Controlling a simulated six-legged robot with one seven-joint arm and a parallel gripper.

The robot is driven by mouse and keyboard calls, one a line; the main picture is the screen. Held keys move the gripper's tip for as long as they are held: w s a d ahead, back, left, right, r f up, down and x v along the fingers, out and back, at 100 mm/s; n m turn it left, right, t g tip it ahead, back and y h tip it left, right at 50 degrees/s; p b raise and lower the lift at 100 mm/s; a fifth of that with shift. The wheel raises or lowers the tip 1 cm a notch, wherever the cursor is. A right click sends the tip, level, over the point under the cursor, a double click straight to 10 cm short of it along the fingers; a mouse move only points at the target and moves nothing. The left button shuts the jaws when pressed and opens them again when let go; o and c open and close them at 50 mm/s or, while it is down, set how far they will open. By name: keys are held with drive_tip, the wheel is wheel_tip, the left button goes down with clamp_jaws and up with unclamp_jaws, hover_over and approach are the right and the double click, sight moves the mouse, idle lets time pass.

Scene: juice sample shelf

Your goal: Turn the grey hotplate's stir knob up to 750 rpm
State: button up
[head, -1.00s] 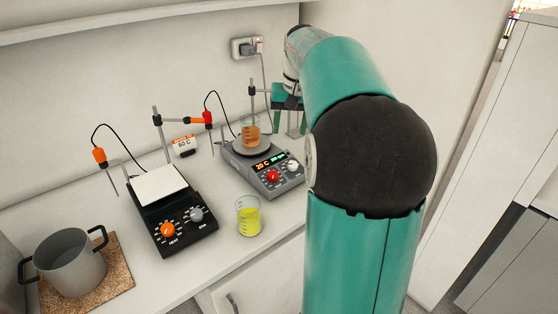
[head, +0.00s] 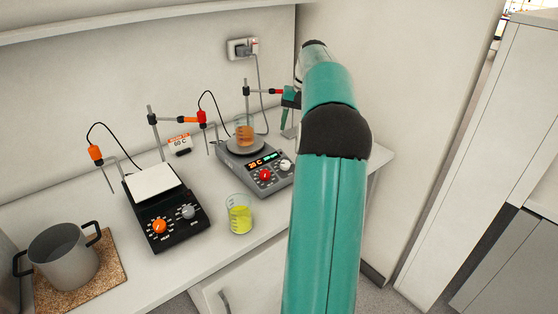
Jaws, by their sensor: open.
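The grey hotplate (head: 277,183) stands at the right of the counter. Its front panel has a red knob (head: 265,175) at left and a whitish knob (head: 286,165) at right, which looks like the stir knob. Above them are a red display reading about 20 C and a green display too small to read. A beaker of orange liquid (head: 244,136) sits on its plate. My gripper (head: 289,122) is small in view, beyond the whitish knob and near the hotplate's back right. It is open, pointing down, apart from the knob, and partly hidden by my arm.
A black hotplate (head: 174,228) with orange and grey knobs stands left. A beaker of yellow liquid (head: 239,216) stands in front, between the hotplates. A pot (head: 66,262) sits on a cork mat (head: 112,281). Clamp stands and probes (head: 202,119) rise behind. A wall socket (head: 241,48) holds a plug.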

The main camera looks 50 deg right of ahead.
sight(286, 163)
drive_tip(key=f, duration=0.4)
drive_tip(key=w+a+f, duration=0.1)
drive_tip(key=f, duration=0.8)
drive_tip(key=shift+w+a+f, duration=0.15)
drive_tip(key=shift+w+a, duration=0.15)
drive_tip(key=shift+w, duration=0.1)
drive_tip(key=c, duration=1)
